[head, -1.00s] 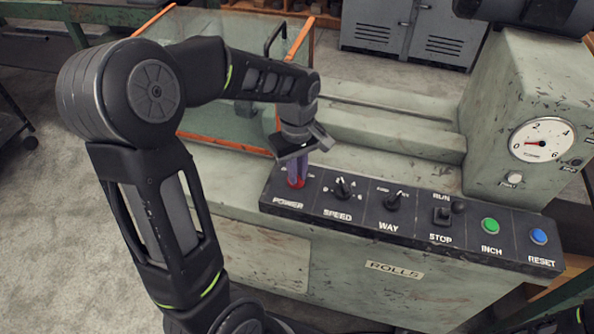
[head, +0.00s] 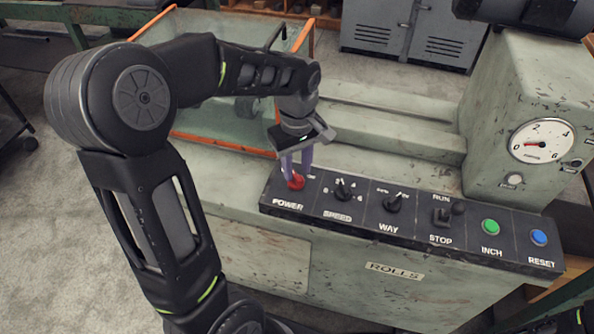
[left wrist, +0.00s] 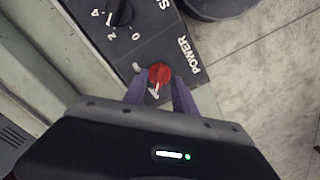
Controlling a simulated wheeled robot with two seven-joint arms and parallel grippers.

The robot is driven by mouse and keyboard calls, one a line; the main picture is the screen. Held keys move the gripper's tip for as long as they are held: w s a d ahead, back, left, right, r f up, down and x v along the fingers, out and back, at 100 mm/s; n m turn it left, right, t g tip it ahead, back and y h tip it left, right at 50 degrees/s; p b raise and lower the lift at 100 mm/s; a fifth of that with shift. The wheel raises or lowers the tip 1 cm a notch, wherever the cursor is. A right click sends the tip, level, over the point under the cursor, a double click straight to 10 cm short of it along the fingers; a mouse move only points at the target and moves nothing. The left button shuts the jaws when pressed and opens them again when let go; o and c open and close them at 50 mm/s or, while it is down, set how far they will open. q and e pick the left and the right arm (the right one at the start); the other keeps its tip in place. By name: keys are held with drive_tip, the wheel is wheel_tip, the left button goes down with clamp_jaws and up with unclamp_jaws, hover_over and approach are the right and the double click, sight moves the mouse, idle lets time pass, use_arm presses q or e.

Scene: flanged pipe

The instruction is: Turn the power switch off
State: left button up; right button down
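The red power switch (head: 296,181), a rotary knob, sits at the left end of the black control panel, above the word POWER. It also shows in the left wrist view (left wrist: 160,73), with a pale pointer mark near its lower edge. My left gripper (head: 298,168) is over it, pointing down. In the left wrist view its two purple fingers (left wrist: 159,88) stand apart on either side of the knob's near edge, with gaps visible. I cannot tell whether either finger touches the knob. My right gripper is not in view.
To the right on the panel (head: 366,219) are the speed knob (head: 343,190), way knob (head: 393,203), run/stop switch (head: 442,214), green inch button (head: 490,226) and blue reset button (head: 538,236). A gauge (head: 542,139) stands at right. An orange-edged clear guard (head: 228,139) is behind the gripper.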

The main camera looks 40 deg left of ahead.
sight(297, 177)
use_arm(q)
wheel_tip(297, 177, up, 6)
drive_tip(key=shift+f, duration=0.2)
idle(0.5)
